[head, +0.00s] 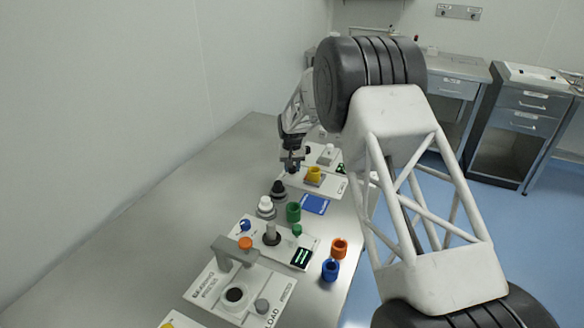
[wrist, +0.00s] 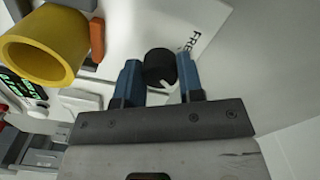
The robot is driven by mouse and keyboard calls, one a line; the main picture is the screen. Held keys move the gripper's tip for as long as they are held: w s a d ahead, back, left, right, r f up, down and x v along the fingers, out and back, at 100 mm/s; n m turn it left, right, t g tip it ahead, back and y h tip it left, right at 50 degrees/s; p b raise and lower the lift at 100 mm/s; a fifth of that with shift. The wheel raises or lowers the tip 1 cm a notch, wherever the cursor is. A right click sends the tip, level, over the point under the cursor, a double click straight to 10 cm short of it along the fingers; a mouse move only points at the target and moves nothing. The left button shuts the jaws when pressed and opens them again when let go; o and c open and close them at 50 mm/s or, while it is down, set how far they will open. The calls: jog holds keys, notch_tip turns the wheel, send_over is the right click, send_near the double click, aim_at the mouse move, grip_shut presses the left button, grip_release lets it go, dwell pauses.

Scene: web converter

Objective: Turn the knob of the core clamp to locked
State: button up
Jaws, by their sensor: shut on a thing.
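The knob (wrist: 160,67) is black with a pale pointer mark, seen in the wrist view on a white panel. Printed letters beginning "FRE" (wrist: 195,40) stand beside it on the panel. My gripper (wrist: 160,80) has its two blue fingers on either side of the knob and is shut on it. In the head view my gripper (head: 292,165) is at the far panel (head: 325,188), left of a yellow cup-like part (head: 314,174). The knob is hidden there by my gripper. The pointer's exact setting against the labels cannot be read.
The yellow hollow cylinder (wrist: 40,45) and an orange piece (wrist: 97,38) stand close left of my gripper in the wrist view. In the head view, a blue card (head: 314,204), a green cup (head: 293,212) and several nearer panels occupy the table. The table's left side is clear.

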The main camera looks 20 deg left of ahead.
jog(key=shift+s+d+f+m, duration=0.1)
jog(key=shift+f+m, duration=0.05)
jog(key=shift+m, duration=0.45)
jog(key=o, duration=0.9)
jog(key=shift+r, duration=4)
